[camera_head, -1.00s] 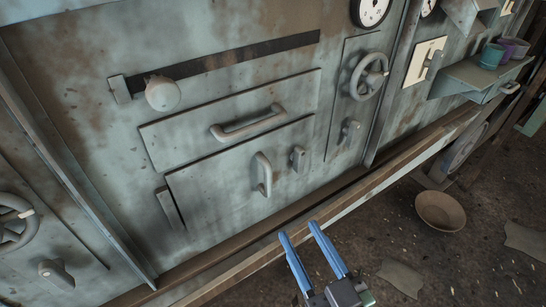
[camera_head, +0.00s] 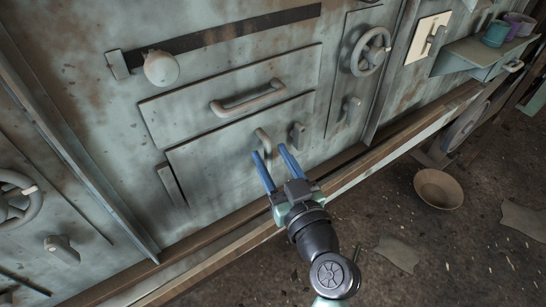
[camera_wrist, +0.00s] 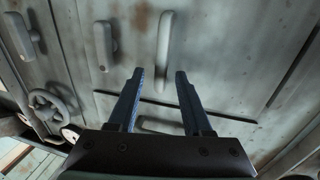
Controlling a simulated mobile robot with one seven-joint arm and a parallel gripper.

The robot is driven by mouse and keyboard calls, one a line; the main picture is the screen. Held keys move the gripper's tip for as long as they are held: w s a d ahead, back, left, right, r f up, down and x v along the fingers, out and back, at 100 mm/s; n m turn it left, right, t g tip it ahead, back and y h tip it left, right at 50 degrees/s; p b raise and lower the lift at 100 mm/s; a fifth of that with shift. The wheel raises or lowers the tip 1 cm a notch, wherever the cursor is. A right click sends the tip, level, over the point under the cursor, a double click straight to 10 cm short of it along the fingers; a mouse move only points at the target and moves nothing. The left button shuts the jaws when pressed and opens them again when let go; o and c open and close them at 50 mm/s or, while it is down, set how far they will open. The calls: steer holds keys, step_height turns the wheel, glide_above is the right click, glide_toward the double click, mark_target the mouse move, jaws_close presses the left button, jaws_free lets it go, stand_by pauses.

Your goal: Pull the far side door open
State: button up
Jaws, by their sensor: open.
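A grey-green metal door panel (camera_head: 215,165) is low on the machine front, with a hinge-like strip (camera_head: 171,186) at its left edge. Its upright grey bar handle (camera_head: 262,136) is partly hidden behind my fingers in the head view. In the wrist view the handle (camera_wrist: 165,50) shows whole, just beyond the fingertips. A small latch (camera_head: 297,136) sits to the right of the handle. My gripper (camera_head: 267,149) is open and empty, its two blue fingers pointing at the door. In the wrist view the gripper (camera_wrist: 158,72) spreads about the handle's line; I cannot tell whether it touches.
A drawer-like panel with a horizontal handle (camera_head: 247,98) is just above. A round knob on a slotted rail (camera_head: 161,67) is higher left. A handwheel (camera_head: 370,51) is at right. A ledge (camera_head: 385,153) runs below the door. A bowl (camera_head: 438,189) lies on the floor.

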steer(key=shift+c, duration=0.3)
jaws_close()
stand_by(1.2)
